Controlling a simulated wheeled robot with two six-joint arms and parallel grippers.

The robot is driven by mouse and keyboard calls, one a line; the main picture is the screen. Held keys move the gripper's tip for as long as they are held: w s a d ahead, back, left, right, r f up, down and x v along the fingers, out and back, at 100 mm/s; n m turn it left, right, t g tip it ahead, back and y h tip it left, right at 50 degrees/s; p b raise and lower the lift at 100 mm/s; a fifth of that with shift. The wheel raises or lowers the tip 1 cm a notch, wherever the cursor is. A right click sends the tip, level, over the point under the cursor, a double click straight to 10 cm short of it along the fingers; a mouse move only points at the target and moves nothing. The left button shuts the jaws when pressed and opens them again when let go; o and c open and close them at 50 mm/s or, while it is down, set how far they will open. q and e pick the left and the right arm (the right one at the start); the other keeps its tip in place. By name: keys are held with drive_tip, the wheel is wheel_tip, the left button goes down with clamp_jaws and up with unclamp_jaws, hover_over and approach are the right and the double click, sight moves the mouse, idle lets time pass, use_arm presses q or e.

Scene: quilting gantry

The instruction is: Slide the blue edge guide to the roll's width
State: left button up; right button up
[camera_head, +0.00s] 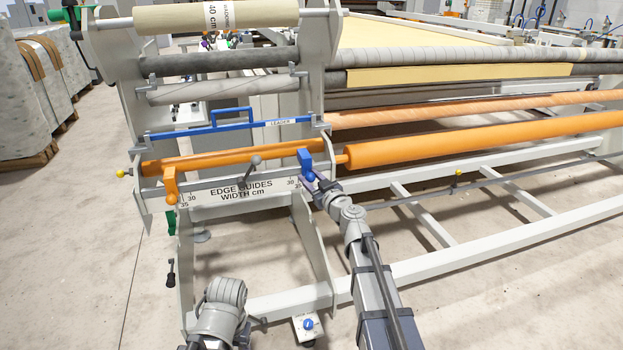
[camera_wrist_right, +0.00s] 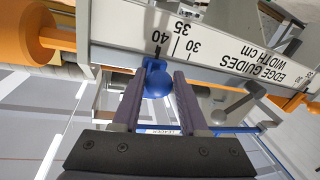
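The blue edge guide (camera_head: 306,160) sits near the right end of the white scale bar marked EDGE GUIDES WIDTH cm (camera_head: 250,189). In the right wrist view its round blue knob (camera_wrist_right: 158,84) is below the 40 mark. My right gripper (camera_head: 314,184) reaches it from below; its two fingers flank the knob closely and appear shut on it. The orange edge guide (camera_head: 170,182) is at the bar's left end, outside the 35 mark. The pale roll (camera_head: 170,20) at the top carries a label (camera_head: 211,14) reading 40 cm. My left arm shows at the bottom, its fingers unseen.
A grey lever (camera_head: 253,166) stands at the bar's middle. A blue handled bar marked LEADER (camera_head: 230,127) and an orange roller (camera_head: 230,156) run behind the guides. A long orange roll (camera_head: 480,140) extends right. Open floor lies at left.

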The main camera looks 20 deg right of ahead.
drive_tip(key=shift+o, duration=1.2)
drive_tip(key=shift+w+d, duration=0.1)
drive_tip(key=shift+w, duration=0.05)
drive_tip(key=v, duration=0.8)
